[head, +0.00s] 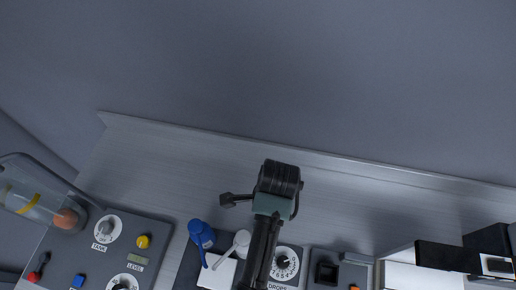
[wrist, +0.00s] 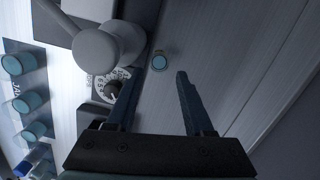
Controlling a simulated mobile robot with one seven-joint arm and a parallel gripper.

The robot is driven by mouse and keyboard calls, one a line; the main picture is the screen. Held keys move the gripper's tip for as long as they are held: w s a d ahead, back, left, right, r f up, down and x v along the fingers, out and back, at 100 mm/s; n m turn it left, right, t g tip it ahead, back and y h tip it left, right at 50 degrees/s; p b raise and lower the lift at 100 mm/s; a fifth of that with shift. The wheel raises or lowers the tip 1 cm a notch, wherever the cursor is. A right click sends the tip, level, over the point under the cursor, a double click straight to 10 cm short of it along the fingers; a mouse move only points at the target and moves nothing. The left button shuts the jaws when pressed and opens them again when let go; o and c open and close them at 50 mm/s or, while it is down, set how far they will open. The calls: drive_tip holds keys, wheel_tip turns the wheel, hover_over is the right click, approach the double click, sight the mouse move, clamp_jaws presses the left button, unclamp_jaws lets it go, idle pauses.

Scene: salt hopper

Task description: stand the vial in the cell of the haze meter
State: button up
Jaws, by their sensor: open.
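In the wrist view a small round vial-like thing with a teal top (wrist: 159,61) stands on the pale metal bench, seen from above. My gripper (wrist: 158,78) is open and empty, with the small round thing just beyond and between its fingertips. In the head view my gripper (head: 280,177) hangs over the bench, and its fingers and the vial are hidden. A dark box with a square opening (head: 327,272) sits at the bottom edge, right of my arm. It may be the haze meter with its cell, but no label on it is readable.
A grey rounded part (wrist: 95,50) stands close left of the fingers, beside a numbered dial (wrist: 112,88). Several teal round tops (wrist: 30,101) line the left. The bench's back strip (head: 180,158) is clear.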

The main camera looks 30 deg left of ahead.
drive_tip(key=shift+s+a+f+p, duration=0.1)
drive_tip(key=shift+f+p, duration=0.25)
drive_tip(key=shift+f, duration=1)
drive_tip(key=shift+a+f+p, duration=0.1)
drive_tip(key=shift+f+p, duration=0.25)
drive_tip(key=shift+f, duration=1)
clamp_jaws()
